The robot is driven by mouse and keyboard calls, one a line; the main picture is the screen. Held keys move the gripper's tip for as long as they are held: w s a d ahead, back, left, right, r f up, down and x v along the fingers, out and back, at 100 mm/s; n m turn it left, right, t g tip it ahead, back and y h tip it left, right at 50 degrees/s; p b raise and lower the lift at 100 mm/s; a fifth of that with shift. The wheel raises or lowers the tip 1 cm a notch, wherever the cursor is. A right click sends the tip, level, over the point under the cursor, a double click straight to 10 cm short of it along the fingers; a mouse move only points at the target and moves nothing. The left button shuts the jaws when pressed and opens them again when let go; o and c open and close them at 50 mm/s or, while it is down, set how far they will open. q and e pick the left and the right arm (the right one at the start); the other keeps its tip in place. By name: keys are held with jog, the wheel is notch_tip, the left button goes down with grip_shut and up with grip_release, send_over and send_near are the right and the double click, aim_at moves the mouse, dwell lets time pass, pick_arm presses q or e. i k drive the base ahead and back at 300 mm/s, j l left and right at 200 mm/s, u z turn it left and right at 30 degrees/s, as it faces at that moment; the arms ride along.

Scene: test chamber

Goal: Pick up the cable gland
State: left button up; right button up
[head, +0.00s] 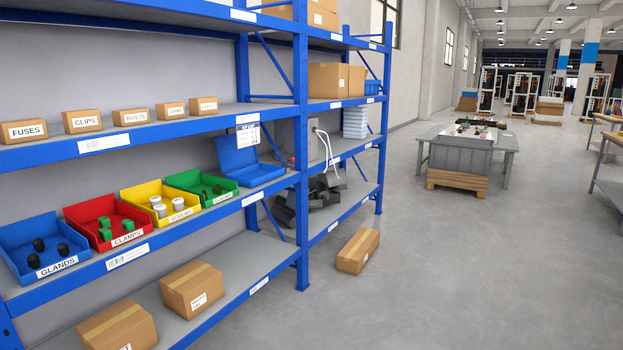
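Several small black cable glands lie in a blue open bin (20,232) labelled "GLANDS", at the left end of the middle shelf in the head view. One cable gland (38,245) sits toward the back of the bin, another (62,249) at its right and another (33,261) near its front. Neither of my grippers shows in the head view.
A red bin (75,214) with green clamps, a yellow bin (132,195) with white pieces and a green bin (180,180) stand to the right on the blue rack. Boxes sit above and below. A carton (358,251) lies on the otherwise open floor.

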aim_at(32, 260)
jog(key=i+u, duration=0.15)
jog(key=i, duration=0.25)
jog(key=i+l+u, duration=0.15)
jog(key=i, duration=0.25)
jog(key=i+l+u, duration=0.15)
jog(key=i, duration=0.25)
jog(key=u, duration=1.5)
